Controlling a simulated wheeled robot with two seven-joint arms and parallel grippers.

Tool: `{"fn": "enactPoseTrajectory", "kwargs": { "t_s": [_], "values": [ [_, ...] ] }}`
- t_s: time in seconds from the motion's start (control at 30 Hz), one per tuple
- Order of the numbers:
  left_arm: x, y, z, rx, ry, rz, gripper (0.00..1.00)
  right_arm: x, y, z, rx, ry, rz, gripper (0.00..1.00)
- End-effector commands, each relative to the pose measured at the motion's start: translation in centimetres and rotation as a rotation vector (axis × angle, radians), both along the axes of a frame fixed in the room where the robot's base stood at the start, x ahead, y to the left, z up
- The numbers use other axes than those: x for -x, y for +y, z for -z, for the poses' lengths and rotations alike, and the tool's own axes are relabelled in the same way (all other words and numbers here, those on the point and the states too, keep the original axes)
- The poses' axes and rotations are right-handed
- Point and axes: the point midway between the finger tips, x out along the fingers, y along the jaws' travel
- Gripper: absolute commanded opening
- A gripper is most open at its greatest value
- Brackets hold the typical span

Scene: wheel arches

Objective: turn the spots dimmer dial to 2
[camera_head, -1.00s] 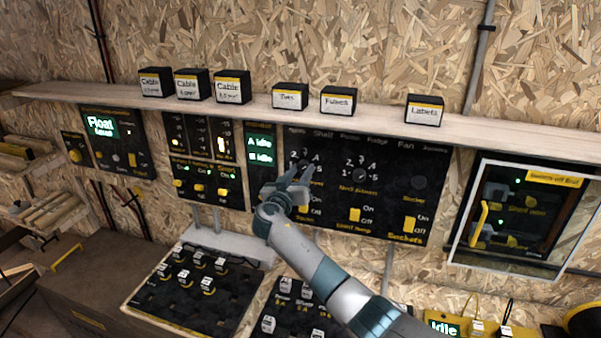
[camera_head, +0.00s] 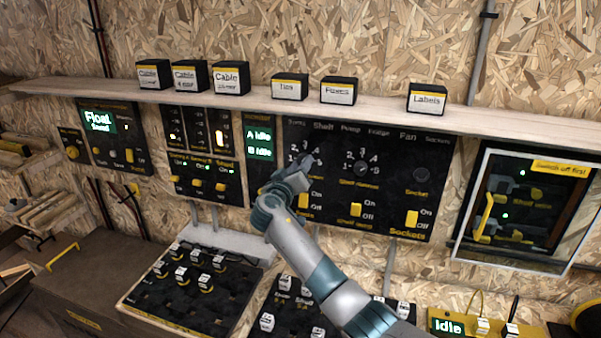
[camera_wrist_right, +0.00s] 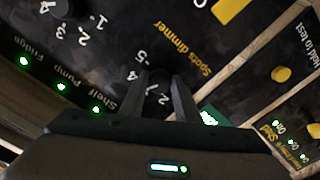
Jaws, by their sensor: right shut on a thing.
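The spots dimmer dial (camera_wrist_right: 159,84) is a dark round knob on the black panel (camera_head: 330,210). In the right wrist view it sits between the two fingers of my right gripper (camera_wrist_right: 166,98), which is shut on it. White numerals such as 4 and 5 show around the dial, with the yellow "Spots dimmer" label beside it. In the head view my right gripper (camera_head: 298,172) reaches the upper left of the panel and hides most of this dial. The setting its pointer marks cannot be read. My left gripper is not in view.
A second dial, the shelf dimmer (camera_head: 361,167), is to the right. Yellow rocker switches (camera_head: 355,210) sit below the dials. A shelf (camera_head: 250,103) with small labelled boxes runs above the panel. A clear-fronted box (camera_head: 524,205) hangs at the right.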

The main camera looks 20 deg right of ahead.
Motion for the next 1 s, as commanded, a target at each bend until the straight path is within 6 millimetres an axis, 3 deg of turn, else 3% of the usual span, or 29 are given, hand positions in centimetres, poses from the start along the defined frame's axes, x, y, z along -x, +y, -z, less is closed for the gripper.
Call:
{"fn": "enactPoseTrajectory", "kwargs": {
  "t_s": [0.43,1.0],
  "values": [
    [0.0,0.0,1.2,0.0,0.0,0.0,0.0,0.1,-0.1,-0.1,0.349,0.237,0.0,0.07],
    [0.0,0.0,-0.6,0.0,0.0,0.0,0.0,0.1,-0.1,-0.4,0.8,0.541,0.0,0.07]
  ]
}}
